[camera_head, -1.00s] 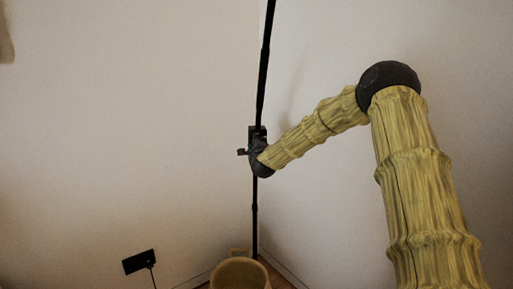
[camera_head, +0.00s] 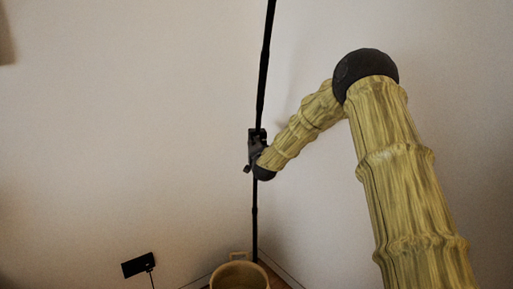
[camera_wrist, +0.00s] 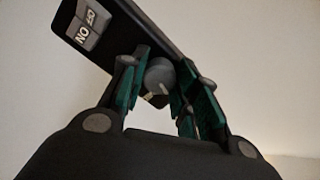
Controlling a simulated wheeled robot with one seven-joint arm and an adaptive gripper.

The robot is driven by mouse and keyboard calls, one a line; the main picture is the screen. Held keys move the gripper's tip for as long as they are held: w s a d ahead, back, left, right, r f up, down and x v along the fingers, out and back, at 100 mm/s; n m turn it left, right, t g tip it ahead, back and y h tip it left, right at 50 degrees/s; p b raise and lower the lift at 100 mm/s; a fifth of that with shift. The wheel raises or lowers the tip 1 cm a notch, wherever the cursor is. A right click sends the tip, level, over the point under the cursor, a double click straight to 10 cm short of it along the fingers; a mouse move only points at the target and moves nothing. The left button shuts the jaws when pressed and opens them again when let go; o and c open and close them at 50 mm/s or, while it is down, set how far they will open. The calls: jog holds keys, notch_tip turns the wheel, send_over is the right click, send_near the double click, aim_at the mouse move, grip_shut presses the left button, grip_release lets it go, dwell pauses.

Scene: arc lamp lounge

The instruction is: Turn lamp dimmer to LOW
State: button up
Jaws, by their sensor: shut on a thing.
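The lamp's black pole (camera_head: 263,75) stands in the room corner, with a dark control box (camera_head: 256,137) at mid-height. In the wrist view the dark control panel (camera_wrist: 150,38) is tilted and carries a grey rocker switch (camera_wrist: 88,22) marked ON and OFF. Below it is a round grey dimmer knob (camera_wrist: 160,74) with a pale mark near its lower edge. My gripper (camera_wrist: 160,88) has its green-padded fingers on both sides of the knob, shut on it. In the head view my gripper (camera_head: 250,166) is small and partly hidden at the box. No LOW label is readable.
A yellowish pot or basket (camera_head: 240,274) stands on the floor at the pole's foot. A black wall plate with a cord (camera_head: 138,265) is at lower left. Pale walls meet behind the pole; the space left of it is clear.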

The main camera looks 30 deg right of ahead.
jog(key=shift+f+n, duration=0.25)
jog(key=shift+n, duration=1.35)
jog(key=shift+f, duration=0.1)
jog(key=o, duration=1)
jog(key=shift+s+r, duration=0.1)
jog(key=shift+r, duration=0.1)
jog(key=v, duration=1.1)
jog(key=shift+s+a, duration=0.1)
jog(key=shift+s, duration=0.3)
jog(key=shift+f, duration=0.1)
